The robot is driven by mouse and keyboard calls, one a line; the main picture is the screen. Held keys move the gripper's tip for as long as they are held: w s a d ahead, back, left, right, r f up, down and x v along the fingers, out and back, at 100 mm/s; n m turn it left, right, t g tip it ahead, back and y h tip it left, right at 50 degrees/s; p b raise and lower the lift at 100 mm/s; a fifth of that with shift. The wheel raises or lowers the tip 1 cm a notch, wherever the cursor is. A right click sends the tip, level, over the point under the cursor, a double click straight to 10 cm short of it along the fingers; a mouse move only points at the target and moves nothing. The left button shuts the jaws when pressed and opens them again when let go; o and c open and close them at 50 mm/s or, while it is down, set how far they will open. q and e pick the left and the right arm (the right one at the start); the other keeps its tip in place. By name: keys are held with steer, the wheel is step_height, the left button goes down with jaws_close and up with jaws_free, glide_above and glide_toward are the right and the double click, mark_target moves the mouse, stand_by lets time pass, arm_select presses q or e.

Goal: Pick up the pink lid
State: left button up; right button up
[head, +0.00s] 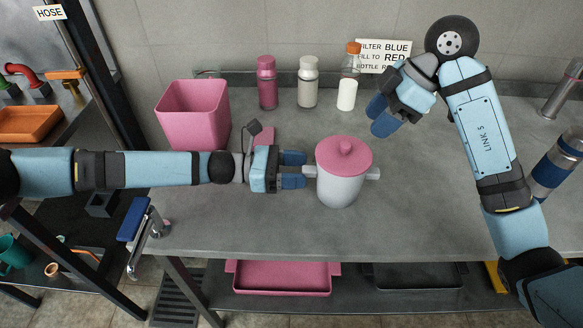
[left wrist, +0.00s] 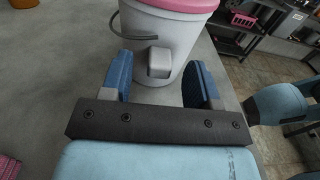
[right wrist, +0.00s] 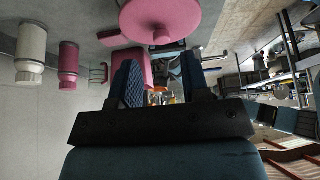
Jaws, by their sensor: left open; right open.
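The pink lid (head: 344,156), round with a knob on top, sits on a white pot (head: 339,190) in the middle of the counter. The pot has a handle on each side. My left gripper (head: 293,171) is open at the pot's left handle. In the left wrist view its fingers (left wrist: 160,85) stand either side of the handle (left wrist: 159,62), and the lid's rim (left wrist: 185,4) shows at the top. My right gripper (head: 377,116) is open and empty, above the counter behind and right of the pot. The lid (right wrist: 160,18) shows ahead of it in the right wrist view.
A pink bin (head: 193,115) stands at the back left of the counter (head: 260,228). A pink bottle (head: 267,82), a white bottle (head: 308,82) and an orange-capped bottle (head: 349,80) stand along the wall. A blue-and-silver cylinder (head: 560,160) is at the far right. The counter in front of the pot is clear.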

arm_select(q)
jaws_close()
arm_select(e)
steer(key=shift+o, duration=1.1)
steer(key=a+r+n+h, duration=0.3)
steer(key=a+r+n, duration=0.25)
steer(key=n, duration=0.35)
steer(key=n+h, duration=0.3)
steer(key=n, duration=0.3)
glide_above(346, 143)
steer(key=f, duration=0.4)
steer(key=s+f, duration=0.1)
steer(key=f, duration=0.1)
steer(key=shift+w+f, duration=0.25)
steer(key=shift+f, duration=1.2)
steer(key=shift+w+f, duration=0.2)
steer(key=shift+f, duration=1.25)
